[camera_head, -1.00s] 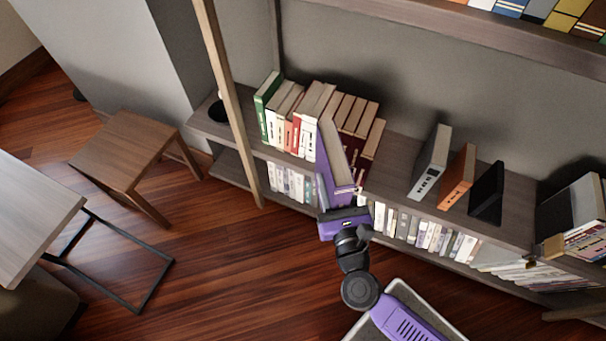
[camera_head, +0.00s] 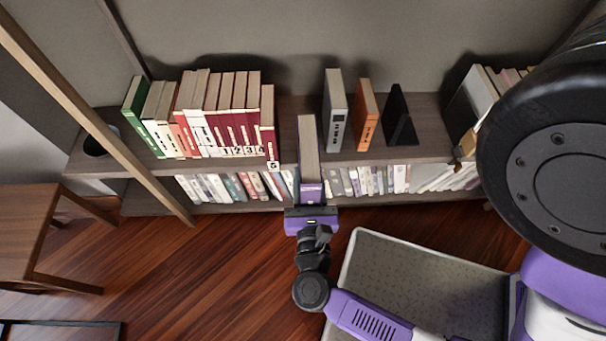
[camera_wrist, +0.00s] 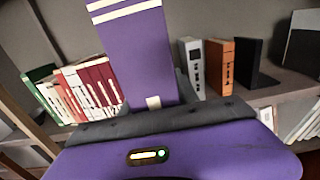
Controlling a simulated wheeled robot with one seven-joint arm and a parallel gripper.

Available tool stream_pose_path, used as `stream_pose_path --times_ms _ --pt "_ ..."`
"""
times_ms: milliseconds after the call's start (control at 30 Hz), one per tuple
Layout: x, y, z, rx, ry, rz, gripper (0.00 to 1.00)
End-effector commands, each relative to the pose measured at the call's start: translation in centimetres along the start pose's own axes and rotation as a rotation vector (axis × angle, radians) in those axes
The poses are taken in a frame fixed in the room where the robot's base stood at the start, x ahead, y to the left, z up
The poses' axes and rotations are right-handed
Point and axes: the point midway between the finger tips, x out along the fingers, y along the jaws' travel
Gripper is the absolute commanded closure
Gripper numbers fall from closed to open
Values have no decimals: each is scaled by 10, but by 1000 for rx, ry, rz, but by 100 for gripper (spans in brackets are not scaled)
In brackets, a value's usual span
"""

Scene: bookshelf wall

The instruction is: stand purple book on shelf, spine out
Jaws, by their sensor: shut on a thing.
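The purple book (camera_head: 310,188) is held upright in front of the shelf board (camera_head: 290,150), spine toward me and pale page edges up. It also shows large in the wrist view (camera_wrist: 137,55), with white bands near its top and a white label low on the spine. My gripper (camera_head: 311,207) is shut on the book's near lower end. The book is in line with the gap between a red book numbered 5 (camera_head: 268,125) and a grey book (camera_head: 334,110). I cannot tell whether its base touches the board.
A row of green, white and red books (camera_head: 200,115) stands at left. An orange book (camera_head: 366,115) and a black bookend (camera_head: 399,115) stand right of the grey one. A lower shelf holds many books. A wooden post (camera_head: 105,120) rises at left, and a stool (camera_head: 25,225) stands beside it.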

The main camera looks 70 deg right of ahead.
Motion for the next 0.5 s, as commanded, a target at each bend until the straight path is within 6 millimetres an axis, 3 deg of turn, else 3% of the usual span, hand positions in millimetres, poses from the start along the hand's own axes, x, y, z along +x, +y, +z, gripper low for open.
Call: stream_pose_path --times_ms 367,500 --pt "-1 0 2 2 -7 -1 100" --pt "9 0 3 2 -9 -2 100"
